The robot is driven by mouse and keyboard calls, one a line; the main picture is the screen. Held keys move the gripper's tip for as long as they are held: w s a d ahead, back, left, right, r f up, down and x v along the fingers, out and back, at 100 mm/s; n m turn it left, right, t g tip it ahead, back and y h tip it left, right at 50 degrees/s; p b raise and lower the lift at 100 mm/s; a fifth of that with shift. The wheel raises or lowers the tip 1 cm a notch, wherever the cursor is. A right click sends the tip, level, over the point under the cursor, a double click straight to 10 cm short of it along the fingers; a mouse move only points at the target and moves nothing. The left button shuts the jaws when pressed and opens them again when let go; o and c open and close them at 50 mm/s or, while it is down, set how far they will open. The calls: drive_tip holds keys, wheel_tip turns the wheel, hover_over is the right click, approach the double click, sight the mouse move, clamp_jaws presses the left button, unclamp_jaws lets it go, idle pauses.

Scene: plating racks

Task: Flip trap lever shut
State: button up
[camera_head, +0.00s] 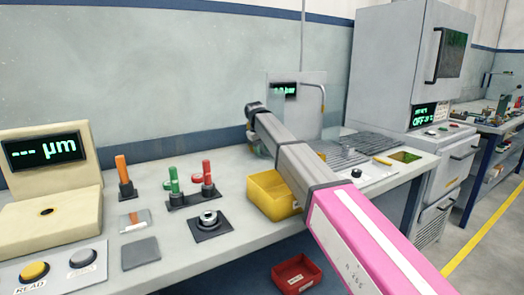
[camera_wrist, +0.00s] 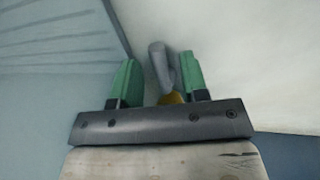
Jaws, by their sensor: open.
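In the wrist view my gripper (camera_wrist: 160,68) is open, its two green fingers standing apart. A grey lever-like bar (camera_wrist: 158,62) shows between the fingers, nearer the right one, with a small yellow part (camera_wrist: 172,98) low beside it. I take this bar to be the trap lever, but cannot be sure. I cannot tell whether a finger touches it. In the head view my arm reaches to the pale panel box (camera_head: 312,112) with a green display and a curved grey pipe (camera_head: 322,92). My fingers and the lever are hidden or too small there.
A yellow bin (camera_head: 268,197) stands on the bench beside my arm. Red and green levers (camera_head: 190,185), an orange-handled lever (camera_head: 124,175) and a display unit (camera_head: 48,150) stand to the left. A ribbed drainboard (camera_head: 345,152) and tall oven (camera_head: 405,70) are to the right.

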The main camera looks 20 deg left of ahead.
clamp_jaws()
drive_tip(key=shift+s+a+m, duration=0.1)
drive_tip(key=shift+m, duration=0.2)
drive_tip(key=m, duration=0.2)
drive_tip(key=shift+s+a+m+g, duration=0.2)
drive_tip(key=shift+a+m+g, duration=0.1)
drive_tip(key=shift+a, duration=0.05)
drive_tip(key=shift+s+a+m+g+h, duration=0.1)
drive_tip(key=shift+a+m+g+h, duration=0.15)
drive_tip(key=shift+m, duration=0.8)
drive_tip(key=shift+s+a+m+g+h, duration=0.15)
drive_tip(key=shift+a+m, duration=0.15)
drive_tip(key=shift+m, duration=0.75)
unclamp_jaws()
